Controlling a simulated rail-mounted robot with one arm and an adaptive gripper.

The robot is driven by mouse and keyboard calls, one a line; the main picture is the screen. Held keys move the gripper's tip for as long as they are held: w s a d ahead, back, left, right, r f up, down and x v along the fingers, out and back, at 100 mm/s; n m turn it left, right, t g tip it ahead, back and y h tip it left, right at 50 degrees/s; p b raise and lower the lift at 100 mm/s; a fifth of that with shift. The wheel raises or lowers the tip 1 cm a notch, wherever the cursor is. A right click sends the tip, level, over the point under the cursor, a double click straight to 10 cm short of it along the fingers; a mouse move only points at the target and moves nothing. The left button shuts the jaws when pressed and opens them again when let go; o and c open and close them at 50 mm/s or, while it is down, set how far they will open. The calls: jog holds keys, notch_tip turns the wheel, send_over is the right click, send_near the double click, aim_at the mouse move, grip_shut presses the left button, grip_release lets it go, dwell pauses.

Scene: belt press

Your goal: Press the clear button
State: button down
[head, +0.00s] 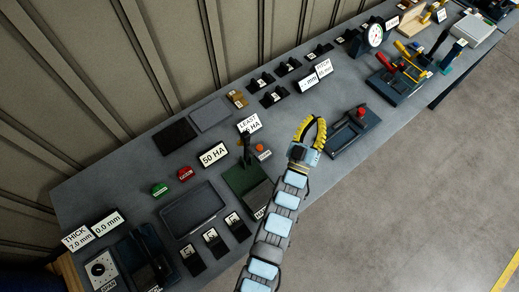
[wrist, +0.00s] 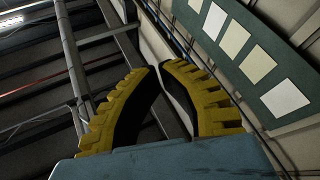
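In the head view, a green button (head: 159,190) and a red button (head: 185,174) stand side by side on the left part of the bench. An orange-red button (head: 259,148) on a small box with a label sits behind the dark green press. The labels on these buttons are too small to read, so I cannot tell which one is clear. My gripper (head: 315,119) is raised to the right of them, apart from all buttons. In the wrist view, its yellow fingers (wrist: 159,67) curve inward, their tips almost meeting, with nothing between them.
A "50 HA" sign (head: 213,154) and a "LEAST HA" sign (head: 249,123) stand near the buttons. The dark green press (head: 243,181) lies beside my arm. A dark fixture with a red knob (head: 361,112) is right of my gripper. Some grey bench is bare between them.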

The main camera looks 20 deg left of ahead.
jog(key=w+a+f+n+g+y+b, duration=0.1)
jog(key=w+a+f+n+g+b, duration=0.2)
jog(key=w+f, duration=0.4)
jog(key=n+g+y+b, duration=0.4)
jog(key=n+g+b, duration=0.2)
jog(key=n+g, duration=0.6)
send_over(260, 145)
notch_tip(260, 145, down, 15)
jog(key=m+g, duration=0.2)
jog(key=shift+a+f, duration=0.1)
jog(key=shift+f, duration=0.05)
jog(key=shift+f, duration=0.15)
notch_tip(260, 145, down, 7)
jog(key=shift+r+b, duration=0.1)
jog(key=shift+b, duration=0.7)
jog(key=shift+f+b, duration=0.45)
jog(key=shift+f, duration=0.45)
jog(key=shift+f, duration=0.1)
